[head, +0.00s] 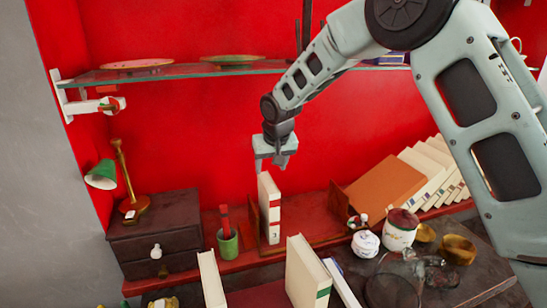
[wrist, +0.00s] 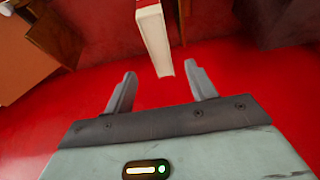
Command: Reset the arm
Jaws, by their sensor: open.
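My gripper (head: 275,160) hangs from my arm above an upright white book with red bands (head: 268,205) in the head view. In the wrist view my gripper (wrist: 162,88) has its two fingers apart, with nothing between them. The white and red book (wrist: 154,38) shows just beyond the fingertips, apart from them.
A glass shelf (head: 210,72) with plates crosses the red wall. A dark drawer box (head: 155,240) with a green lamp (head: 102,175) stands at left. A green cup (head: 228,243) is beside the book. Leaning books (head: 425,170), jars (head: 399,232) and brass bowls (head: 458,249) are at right.

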